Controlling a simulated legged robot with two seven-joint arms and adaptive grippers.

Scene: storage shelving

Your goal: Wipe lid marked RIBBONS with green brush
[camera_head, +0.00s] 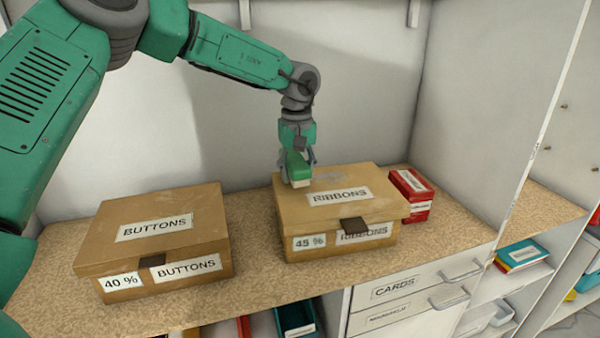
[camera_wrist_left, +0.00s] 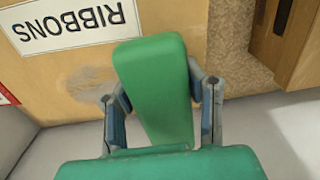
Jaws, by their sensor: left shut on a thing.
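The RIBBONS box (camera_head: 290,218) stands shut on the counter, with its label on the lid (camera_head: 375,182). My left gripper (camera_head: 298,165) is at the back left part of this lid, shut on the green brush (camera_head: 297,162). The brush's pale underside is at or just above the lid; I cannot tell if it touches. In the left wrist view the green brush (camera_wrist_left: 155,85) sits between the fingers (camera_wrist_left: 160,105), beside a greyish smudge (camera_wrist_left: 92,85) on the lid (camera_wrist_left: 150,20). My right gripper is not in view.
The BUTTONS box (camera_head: 205,220) stands to the left on the speckled counter (camera_head: 250,285). A red box (camera_head: 412,190) is close to the right of the RIBBONS box. A wall rises behind, and drawers marked CARDS (camera_head: 420,285) are below.

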